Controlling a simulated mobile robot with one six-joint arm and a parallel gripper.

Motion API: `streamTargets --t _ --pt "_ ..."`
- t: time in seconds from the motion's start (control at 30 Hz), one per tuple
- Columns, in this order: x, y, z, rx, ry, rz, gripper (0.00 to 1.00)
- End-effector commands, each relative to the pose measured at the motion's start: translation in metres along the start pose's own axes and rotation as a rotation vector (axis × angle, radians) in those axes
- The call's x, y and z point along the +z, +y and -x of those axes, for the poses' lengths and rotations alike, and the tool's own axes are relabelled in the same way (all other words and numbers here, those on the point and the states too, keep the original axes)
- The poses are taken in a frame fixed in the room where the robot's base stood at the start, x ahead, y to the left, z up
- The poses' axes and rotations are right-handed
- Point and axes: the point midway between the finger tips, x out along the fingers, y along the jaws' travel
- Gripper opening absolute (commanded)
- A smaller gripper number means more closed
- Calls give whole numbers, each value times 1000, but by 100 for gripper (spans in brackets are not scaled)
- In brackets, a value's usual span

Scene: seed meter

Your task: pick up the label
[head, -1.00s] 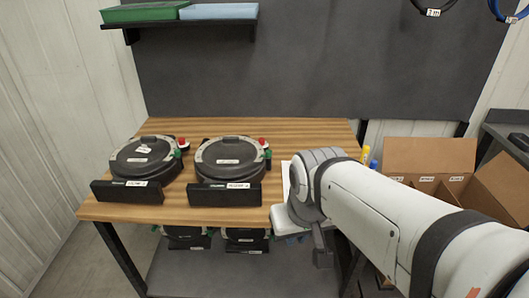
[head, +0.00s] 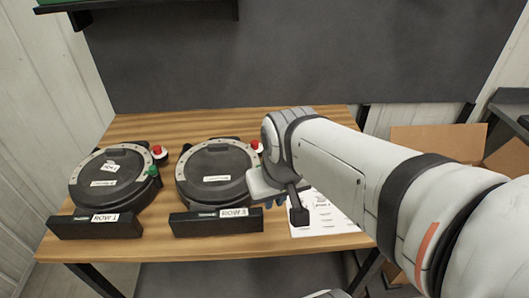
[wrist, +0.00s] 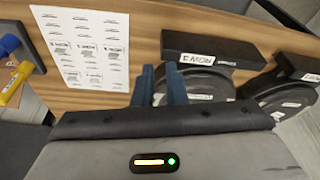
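A white label sheet (head: 325,218) lies flat on the wooden bench, right of the seed meters and partly behind my arm. In the wrist view the sheet (wrist: 88,72) shows several printed labels, some larger ones in a row. A small white label (head: 109,166) lies tilted on the left seed meter's (head: 112,195) lid. My gripper (head: 275,203) is over the bench between the right seed meter (head: 216,190) and the sheet. In the wrist view its blue fingers (wrist: 160,72) stand apart with nothing between them.
Black blocks with ROW labels stand before both meters, the left block (head: 95,225) and right block (head: 216,222). Red and green knobs sit at the meters' sides. Blue and yellow markers (wrist: 12,80) are beside the sheet. A cardboard box (head: 435,143) stands right of the bench.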

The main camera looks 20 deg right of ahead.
Motion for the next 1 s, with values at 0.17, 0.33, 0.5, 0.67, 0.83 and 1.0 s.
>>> streamTargets --t 0.17,0.33,0.5,0.67,0.83,1.0 --pt "-6 3 -3 1 -18 -74 12" --pt "-30 38 -20 7 -91 -398 12" --pt "-61 71 -53 53 -192 -913 12" --pt "-81 106 -91 121 -277 -1379 12" --pt "-90 137 -125 196 -341 -1748 12" --pt "-92 152 -143 241 -369 -1935 12"
